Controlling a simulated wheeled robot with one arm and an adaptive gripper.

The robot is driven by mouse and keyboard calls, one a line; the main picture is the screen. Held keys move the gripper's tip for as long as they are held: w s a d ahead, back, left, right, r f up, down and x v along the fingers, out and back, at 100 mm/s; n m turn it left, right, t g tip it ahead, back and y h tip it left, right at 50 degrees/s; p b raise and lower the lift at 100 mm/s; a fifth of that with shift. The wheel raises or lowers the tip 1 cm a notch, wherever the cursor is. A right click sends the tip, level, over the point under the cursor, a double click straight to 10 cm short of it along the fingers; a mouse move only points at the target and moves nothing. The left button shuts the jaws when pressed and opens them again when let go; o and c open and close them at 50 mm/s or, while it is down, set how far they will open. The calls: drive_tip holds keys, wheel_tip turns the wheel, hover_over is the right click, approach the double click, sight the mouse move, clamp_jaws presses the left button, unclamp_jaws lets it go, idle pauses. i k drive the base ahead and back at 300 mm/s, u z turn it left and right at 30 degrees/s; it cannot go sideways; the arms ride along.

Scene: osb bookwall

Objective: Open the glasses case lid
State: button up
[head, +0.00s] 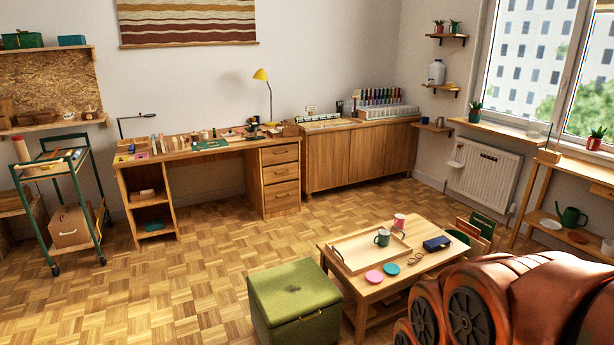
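A small dark blue case (437,244), which looks like the glasses case, lies near the right end of the low wooden coffee table (375,292). Its lid looks shut, though it is small in the picture. A pair of brown-framed glasses (414,259) seems to lie on the table just in front of it. My gripper is not in view. Only copper-coloured links of my arm show at the lower right, in front of the table's right end, and nothing of mine is seen touching the case.
The coffee table also holds a wooden tray (345,262), a green mug (382,237), a pink cup (399,222) and pink (374,276) and teal (391,269) coasters. A green storage ottoman (295,302) stands left of it. Parquet floor (190,290) is clear farther left.

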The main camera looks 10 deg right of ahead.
sight(440, 240)
drive_tip(key=i, duration=1.25)
drive_tip(key=z, duration=2.3)
drive_tip(key=i, duration=2.1)
drive_tip(key=u, duration=2.95)
